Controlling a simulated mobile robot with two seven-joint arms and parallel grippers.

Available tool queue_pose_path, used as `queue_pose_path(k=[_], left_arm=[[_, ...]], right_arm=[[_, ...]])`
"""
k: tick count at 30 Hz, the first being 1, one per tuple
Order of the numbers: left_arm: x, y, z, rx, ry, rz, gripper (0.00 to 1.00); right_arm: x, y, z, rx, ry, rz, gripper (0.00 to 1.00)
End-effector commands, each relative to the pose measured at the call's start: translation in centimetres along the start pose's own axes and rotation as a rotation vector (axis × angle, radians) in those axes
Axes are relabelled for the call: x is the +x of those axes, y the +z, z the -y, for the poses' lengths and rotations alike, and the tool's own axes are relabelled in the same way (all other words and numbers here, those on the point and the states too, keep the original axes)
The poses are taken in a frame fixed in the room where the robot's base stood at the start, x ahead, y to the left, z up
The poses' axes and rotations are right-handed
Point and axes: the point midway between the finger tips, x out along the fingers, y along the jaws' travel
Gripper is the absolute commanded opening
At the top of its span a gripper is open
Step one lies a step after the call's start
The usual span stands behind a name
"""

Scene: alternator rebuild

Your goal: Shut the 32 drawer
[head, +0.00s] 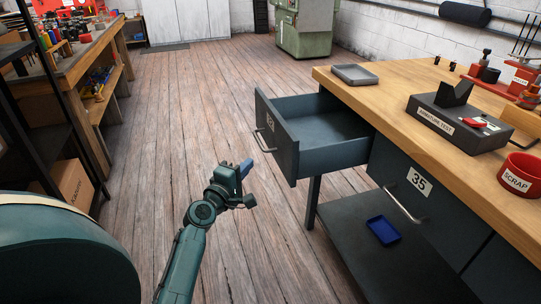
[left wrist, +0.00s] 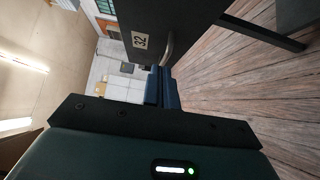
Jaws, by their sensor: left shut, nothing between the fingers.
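The 32 drawer (head: 278,136) stands pulled well out from under the wooden workbench in the head view. Its inside looks empty, and its front panel faces left with a bar handle (head: 264,141). In the left wrist view the drawer front (left wrist: 160,22) shows its 32 label and handle near the top. My left gripper (head: 246,168) is shut and empty, in front of the drawer front and a little left of and below the handle. It appears apart from the drawer. Its blue fingers also show in the left wrist view (left wrist: 162,88). My right gripper is not in view.
Below is a closed 35 drawer (head: 420,180) with a bar handle. A dark lower shelf (head: 350,235) holds a blue tray (head: 383,230). The workbench top (head: 400,85) carries a grey tray (head: 355,74), a test fixture and a red scrap bin (head: 518,177). The floor left of the drawer is clear.

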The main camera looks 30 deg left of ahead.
Motion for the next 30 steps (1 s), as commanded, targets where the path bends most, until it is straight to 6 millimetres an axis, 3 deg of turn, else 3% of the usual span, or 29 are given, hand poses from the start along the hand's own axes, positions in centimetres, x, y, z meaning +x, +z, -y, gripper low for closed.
queue_pose_path(k=[6,12,18,30], left_arm=[[5.0,0.1,0.1,0.000,0.001,0.002,0.00],[7.6,1.8,0.0,0.000,-0.001,0.003,0.00],[8.6,2.8,0.1,0.004,-0.001,0.002,0.00],[8.7,2.9,0.1,0.004,-0.001,0.001,0.00]], right_arm=[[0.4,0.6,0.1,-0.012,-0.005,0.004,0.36],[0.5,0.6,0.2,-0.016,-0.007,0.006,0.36],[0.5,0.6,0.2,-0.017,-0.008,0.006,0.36],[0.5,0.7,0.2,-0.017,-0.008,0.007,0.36]])
